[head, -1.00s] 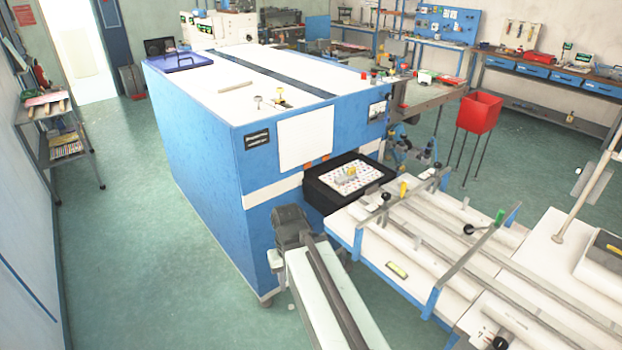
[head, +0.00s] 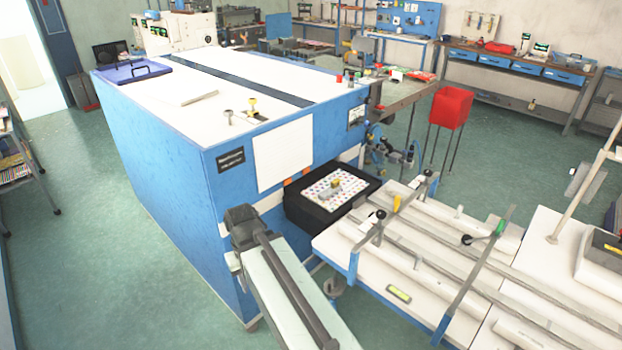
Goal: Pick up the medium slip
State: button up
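I cannot make out with certainty which thing is the medium slip. A thin pale flat piece (head: 197,98) lies on the white top of the big blue machine (head: 165,165). A white sheet with coloured dots (head: 325,194) lies on a black box-like tray (head: 305,214) at the machine's front, with a small grey and yellow thing (head: 331,184) on it.
A white table with rails (head: 410,245) stands at the right front. A long pale unit with a dark bar (head: 285,300) juts out at the bottom middle. A red bin (head: 452,106) stands behind the table. Green floor (head: 75,250) is clear at the left.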

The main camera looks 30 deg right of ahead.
aim_at(336, 187)
jog(key=i, duration=1.05)
jog(key=z, duration=0.1)
